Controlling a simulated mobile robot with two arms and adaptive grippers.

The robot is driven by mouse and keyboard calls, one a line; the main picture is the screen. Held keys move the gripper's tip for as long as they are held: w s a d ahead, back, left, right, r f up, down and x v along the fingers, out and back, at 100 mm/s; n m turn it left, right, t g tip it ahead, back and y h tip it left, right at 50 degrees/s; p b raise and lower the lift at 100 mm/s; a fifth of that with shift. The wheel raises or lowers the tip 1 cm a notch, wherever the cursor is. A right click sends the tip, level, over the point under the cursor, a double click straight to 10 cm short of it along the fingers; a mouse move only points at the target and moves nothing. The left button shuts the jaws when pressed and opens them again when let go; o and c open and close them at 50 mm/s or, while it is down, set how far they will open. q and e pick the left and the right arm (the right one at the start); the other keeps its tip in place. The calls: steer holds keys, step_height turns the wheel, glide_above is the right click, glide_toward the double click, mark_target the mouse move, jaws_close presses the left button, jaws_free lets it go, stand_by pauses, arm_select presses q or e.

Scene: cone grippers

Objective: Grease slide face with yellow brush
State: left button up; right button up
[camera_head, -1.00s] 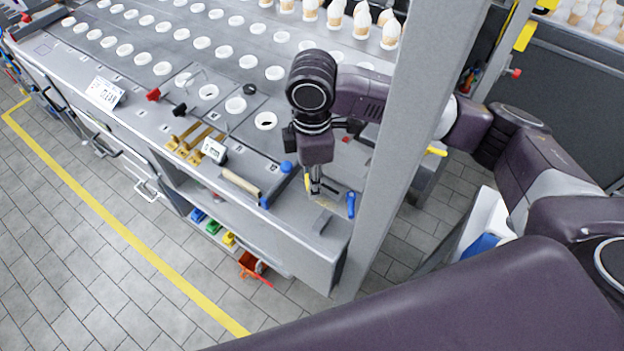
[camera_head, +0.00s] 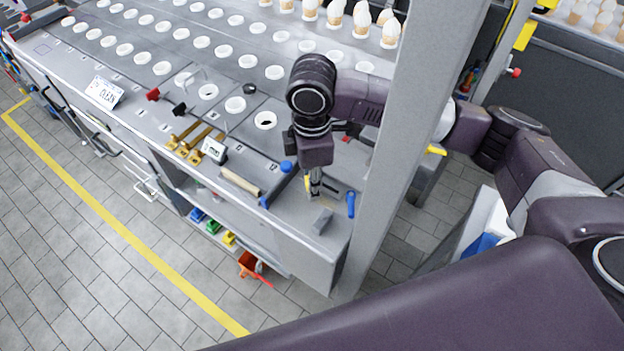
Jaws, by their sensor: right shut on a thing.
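My right gripper (camera_head: 315,188) points down over the near right corner of the grey metal bench. It is shut on the yellow brush (camera_head: 308,183), of which a small yellow part shows beside the fingers. The brush's bristles are too small to make out, and I cannot tell whether they touch the surface. Beneath and beside the gripper is a flat grey metal face with a dark slot (camera_head: 337,186), which may be the slide face; my arm hides part of it. A small grey block (camera_head: 322,221) stands just in front. My left gripper is not in view.
A blue-handled tool (camera_head: 351,204) lies right of the gripper. A beige roller-like bar (camera_head: 240,184), a blue knob (camera_head: 286,167) and brass fittings (camera_head: 190,143) lie to the left. A grey post (camera_head: 415,130) rises close on the right.

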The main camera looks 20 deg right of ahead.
steer(key=shift+f, duration=0.5)
